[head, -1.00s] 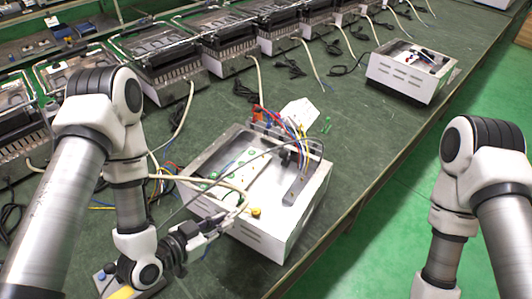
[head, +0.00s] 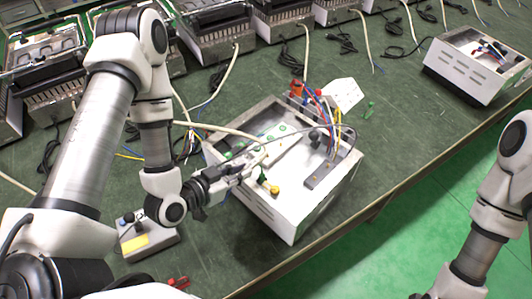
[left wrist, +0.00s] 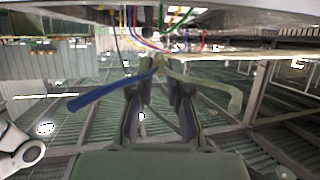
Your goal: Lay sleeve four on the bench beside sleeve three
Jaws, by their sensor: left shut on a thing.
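My left gripper (head: 254,170) is over the near left edge of the white open-topped metal box (head: 292,222), beside a yellow knob (head: 273,189). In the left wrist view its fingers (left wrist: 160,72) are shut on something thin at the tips. A blue sleeve-like rod (left wrist: 112,92) slants out left of the tips and a pale greenish one (left wrist: 208,84) slants out right. I cannot tell which is sleeve four. A small green piece (head: 370,108) lies on the bench (head: 400,130) right of the box. My right gripper is out of view.
Coloured wires (head: 322,108) rise from the box, near a white card (head: 342,94). A small control box (head: 146,240) and a red item (head: 180,282) sit at the near left. Similar units line the back.

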